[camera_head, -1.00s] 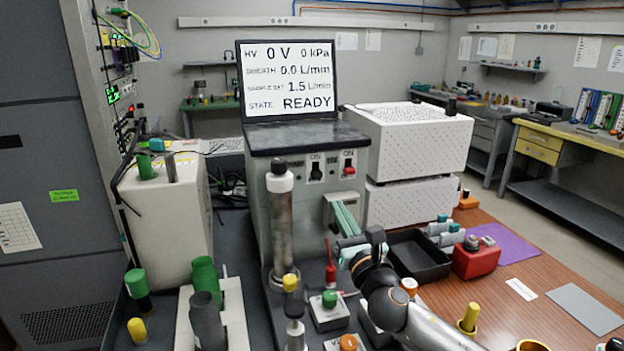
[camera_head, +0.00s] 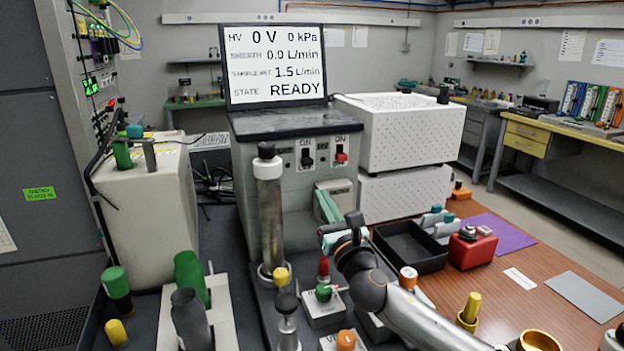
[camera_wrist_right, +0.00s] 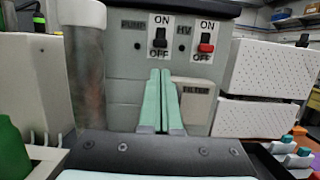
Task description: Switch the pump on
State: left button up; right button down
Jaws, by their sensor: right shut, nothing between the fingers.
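The pump switch (camera_wrist_right: 160,38), a black toggle labelled PUMP with ON above and OFF below, is on the grey control box (camera_head: 290,185); it also shows in the head view (camera_head: 307,158). I cannot tell for sure which way its lever is set. The red HV switch (camera_wrist_right: 206,43) is to its right. My right gripper (camera_wrist_right: 159,72) has its two pale green fingers together, empty, pointing at the box with the tips below the pump switch in the picture. It also shows in the head view (camera_head: 323,197). My left gripper is out of view.
The screen (camera_head: 275,65) on the box reads 0 V, 0 kPa and READY. A metal cylinder (camera_head: 270,220) stands left of my right gripper. White perforated boxes (camera_head: 415,135) stand to the right. A black tray (camera_head: 410,250) and red container (camera_head: 472,250) are on the table.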

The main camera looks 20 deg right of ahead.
aim_at(309, 161)
jog(key=x, duration=0.6)
jog(key=shift+w, duration=0.2)
jog(key=shift+w+r+b, duration=0.2)
jog(key=shift+w+b, duration=0.1)
jog(key=shift+w, duration=0.3)
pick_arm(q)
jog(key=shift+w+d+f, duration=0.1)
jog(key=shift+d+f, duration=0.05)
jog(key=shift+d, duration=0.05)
pick_arm(e)
jog(key=shift+r+p, duration=0.95)
jog(key=shift+p, duration=0.1)
jog(key=shift+r+p, duration=0.4)
jog(key=shift+p, duration=0.05)
jog(key=shift+r, duration=0.15)
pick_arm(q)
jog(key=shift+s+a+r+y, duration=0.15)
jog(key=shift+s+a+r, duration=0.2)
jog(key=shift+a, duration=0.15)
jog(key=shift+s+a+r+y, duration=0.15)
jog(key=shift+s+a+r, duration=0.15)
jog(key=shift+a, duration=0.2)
